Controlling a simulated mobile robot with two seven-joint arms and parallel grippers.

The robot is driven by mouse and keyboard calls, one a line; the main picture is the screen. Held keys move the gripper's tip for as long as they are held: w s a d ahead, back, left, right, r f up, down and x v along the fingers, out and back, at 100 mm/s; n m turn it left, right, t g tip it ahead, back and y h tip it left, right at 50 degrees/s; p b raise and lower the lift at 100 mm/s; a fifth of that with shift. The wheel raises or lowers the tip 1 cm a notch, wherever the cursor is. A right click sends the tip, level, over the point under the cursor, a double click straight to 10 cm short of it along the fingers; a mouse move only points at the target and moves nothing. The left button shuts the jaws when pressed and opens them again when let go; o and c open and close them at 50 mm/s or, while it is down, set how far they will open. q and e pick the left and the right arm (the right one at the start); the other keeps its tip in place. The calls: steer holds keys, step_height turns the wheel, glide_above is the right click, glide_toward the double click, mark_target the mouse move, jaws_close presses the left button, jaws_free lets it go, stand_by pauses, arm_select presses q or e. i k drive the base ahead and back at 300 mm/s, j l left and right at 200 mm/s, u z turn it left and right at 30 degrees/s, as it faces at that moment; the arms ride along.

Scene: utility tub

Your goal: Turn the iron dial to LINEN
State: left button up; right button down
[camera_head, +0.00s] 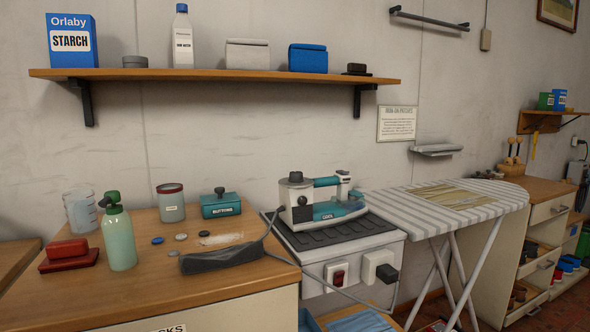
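A teal and grey iron (338,210) sits on a dark ribbed rest (335,236) at the centre of the view. A round dark knob (302,200) shows on its near left side, and a grey knob (296,177) stands on top. I cannot tell which is the dial, and no LINEN mark can be read at this size. A grey cord runs from the iron down past the front of the rest. Neither of my grippers is in view.
Left of the iron, the wooden counter (150,290) holds a green spray bottle (119,240), a teal buttons box (221,204) and a dark grey object (222,257). A striped ironing board (400,212) stands to the right. A loaded shelf (220,74) hangs above.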

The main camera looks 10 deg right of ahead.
mark_target(295, 176)
steer(key=i+l+u, duration=0.1)
steer(key=l, duration=0.25)
steer(key=i+l+u, duration=0.1)
steer(key=i+l, duration=0.3)
steer(key=l, duration=0.3)
steer(key=i+l+u, duration=0.15)
steer(key=l, duration=0.2)
steer(key=i+l+u, duration=0.1)
steer(key=l, duration=0.3)
steer(key=i+l+u, duration=0.1)
steer(key=l, duration=0.25)
steer(key=i+l, duration=0.15)
steer(key=l, duration=0.25)
steer(key=u, duration=0.05)
